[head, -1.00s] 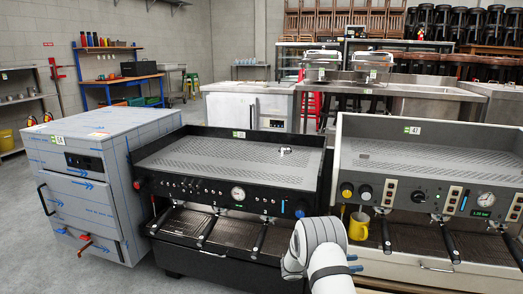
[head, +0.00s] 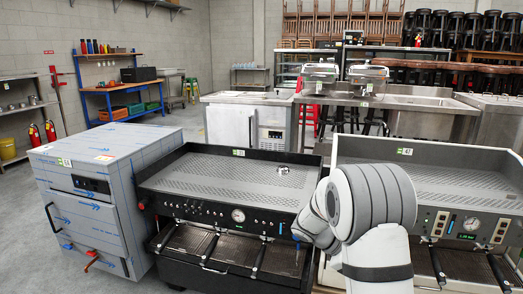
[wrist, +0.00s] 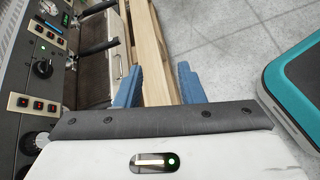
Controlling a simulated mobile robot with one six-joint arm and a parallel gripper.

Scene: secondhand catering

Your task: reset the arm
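My gripper (wrist: 157,82) shows in the wrist view as two blue fingers standing apart with nothing between them. A wooden beam lies in the background behind the gap. In the head view my white and grey arm rises in front of the right coffee machine (head: 440,178), and my gripper is hidden there. In the wrist view a coffee machine's panel with knobs and buttons (wrist: 42,68) is at the left, apart from the fingers.
A black coffee machine (head: 225,180) stands left of my arm, and a film-wrapped steel unit (head: 90,205) is further left. A steel counter (head: 425,103) is behind. In the wrist view bare floor (wrist: 225,45) lies right of the beam, with a teal-edged dark object (wrist: 295,90) at the right edge.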

